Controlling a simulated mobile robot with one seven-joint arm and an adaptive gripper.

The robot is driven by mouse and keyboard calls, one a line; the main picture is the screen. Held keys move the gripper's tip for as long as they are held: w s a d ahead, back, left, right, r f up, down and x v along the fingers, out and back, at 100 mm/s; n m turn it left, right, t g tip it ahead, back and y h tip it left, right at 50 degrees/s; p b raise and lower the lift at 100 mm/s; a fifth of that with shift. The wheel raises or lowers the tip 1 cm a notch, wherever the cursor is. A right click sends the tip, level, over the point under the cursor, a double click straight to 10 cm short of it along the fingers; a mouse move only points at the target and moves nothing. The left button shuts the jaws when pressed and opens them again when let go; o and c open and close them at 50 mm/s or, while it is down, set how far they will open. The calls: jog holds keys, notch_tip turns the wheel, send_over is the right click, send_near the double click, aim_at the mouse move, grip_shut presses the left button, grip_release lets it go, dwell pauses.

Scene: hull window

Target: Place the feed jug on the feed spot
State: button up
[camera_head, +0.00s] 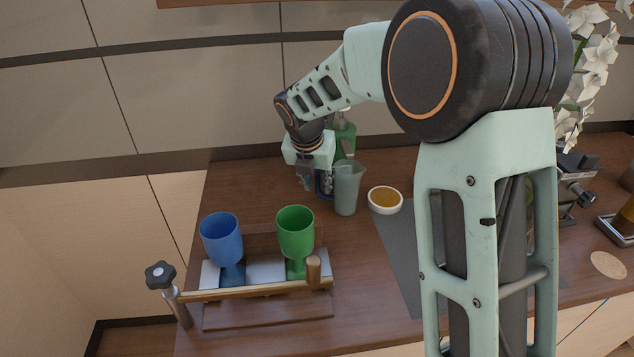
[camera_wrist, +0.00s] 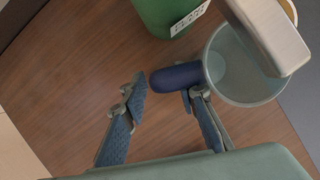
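The feed jug is most likely the translucent grey-green jug (camera_head: 347,190) standing upright on the wooden counter, left of a small bowl. Its blue handle (camera_wrist: 176,77) points toward my gripper. My gripper (camera_head: 318,188) is low beside the jug on its handle side. In the wrist view the two fingers (camera_wrist: 160,100) are spread apart. The handle's end lies near the fingertips, close to or touching the right finger; I cannot tell which. The jug (camera_wrist: 238,78) is partly covered by a pale bar. A round beige disc (camera_head: 608,264) at the far right may be the feed spot; no label shows.
A labelled green container (camera_wrist: 168,12) stands behind the jug. The white bowl (camera_head: 385,199) holds amber contents. A blue goblet (camera_head: 221,240) and green goblet (camera_head: 295,235) stand in a rack (camera_head: 268,315) at front left. A grey mat (camera_head: 398,245) lies right of the bowl, partly hidden by my arm.

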jog(key=shift+r, duration=0.3)
jog(key=v, duration=1.1)
jog(key=shift+s+r, duration=0.2)
jog(key=shift+r, duration=0.1)
jog(key=shift+w+a, duration=0.1)
